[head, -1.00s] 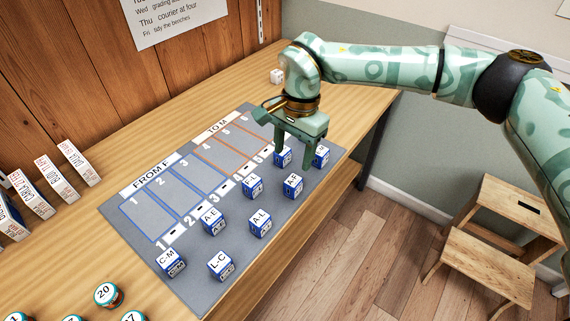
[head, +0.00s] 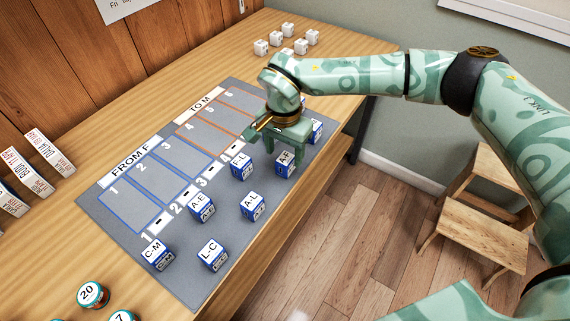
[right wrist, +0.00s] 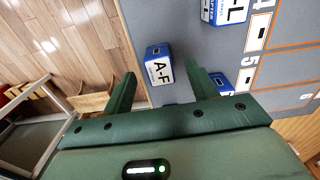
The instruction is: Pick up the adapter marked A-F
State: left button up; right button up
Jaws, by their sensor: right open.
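The adapter marked A-F (head: 285,165) is a small blue and white box on the grey mat (head: 190,285), near its right edge. It also shows in the right wrist view (right wrist: 159,72), label up, ahead of and between the open fingers. My right gripper (head: 284,152) is open and empty, just behind the A-F adapter in the head view. Whether a finger touches the adapter, I cannot tell. My left gripper is not in view.
The adapter F-L (head: 241,167) stands close to the left. Another adapter (head: 316,130), partly hidden, is behind the gripper. A-L (head: 252,206), A-E (head: 202,207), L-C (head: 212,254) and C-M (head: 156,254) are nearer. The marked slots (head: 165,178) are empty.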

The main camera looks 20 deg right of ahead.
aim_at(284, 159)
notch_tip(284, 159, down, 4)
jog(key=shift+f+b, duration=0.1)
jog(key=shift+b, duration=0.5)
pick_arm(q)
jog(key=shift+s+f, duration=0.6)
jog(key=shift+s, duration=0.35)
pick_arm(e)
jog(key=c, duration=1.1)
jog(key=shift+o, duration=0.2)
jog(key=shift+r, duration=0.2)
